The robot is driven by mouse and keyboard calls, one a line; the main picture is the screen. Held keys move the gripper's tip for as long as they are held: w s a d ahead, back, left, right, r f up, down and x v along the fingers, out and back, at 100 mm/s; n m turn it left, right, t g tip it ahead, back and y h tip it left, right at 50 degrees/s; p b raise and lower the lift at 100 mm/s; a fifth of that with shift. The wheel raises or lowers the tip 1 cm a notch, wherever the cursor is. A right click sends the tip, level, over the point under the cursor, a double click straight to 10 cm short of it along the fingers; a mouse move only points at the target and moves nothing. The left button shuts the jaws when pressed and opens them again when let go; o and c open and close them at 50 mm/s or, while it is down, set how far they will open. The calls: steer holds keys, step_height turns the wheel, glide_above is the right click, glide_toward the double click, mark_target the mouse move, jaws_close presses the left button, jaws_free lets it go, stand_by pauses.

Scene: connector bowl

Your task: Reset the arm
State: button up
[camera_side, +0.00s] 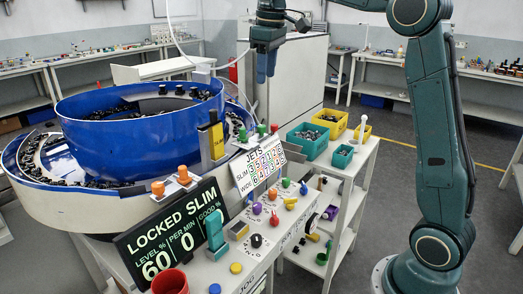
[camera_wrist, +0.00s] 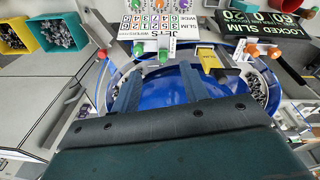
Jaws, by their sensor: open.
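My gripper (camera_side: 265,72) hangs in the air at the top centre of the side view, fingers pointing down. It is above and to the right of the blue bowl (camera_side: 140,125), clear of everything. In the wrist view my gripper (camera_wrist: 160,88) shows two blue-grey fingers apart with nothing held between them. Behind them lies the blue bowl (camera_wrist: 165,80), partly hidden by the gripper body. The bowl holds many small dark connectors. My arm rises at the right of the side view and reaches across the top.
A display reading LOCKED SLIM (camera_side: 170,238) and a JETS board (camera_side: 258,165) stand in front of the bowl. Coloured knobs cover the bench. A teal bin (camera_side: 307,142) and a yellow bin (camera_side: 330,122) hold small parts. A pale cabinet (camera_side: 290,75) stands behind the gripper.

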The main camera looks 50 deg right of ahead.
steer(key=s+a+f+m+t, duration=0.1)
steer(key=s+a+f, duration=0.3)
steer(key=s, duration=0.5)
steer(key=s+a+f+t, duration=0.1)
steer(key=s+a+f, duration=0.2)
steer(key=s, duration=0.6)
steer(key=s+a+f+m+t, duration=0.1)
steer(key=s+a+f, duration=0.3)
steer(key=s, duration=0.5)
steer(key=shift+a+f+m+t, duration=0.3)
steer(key=shift+a+f+t, duration=0.1)
steer(key=shift+t, duration=0.2)
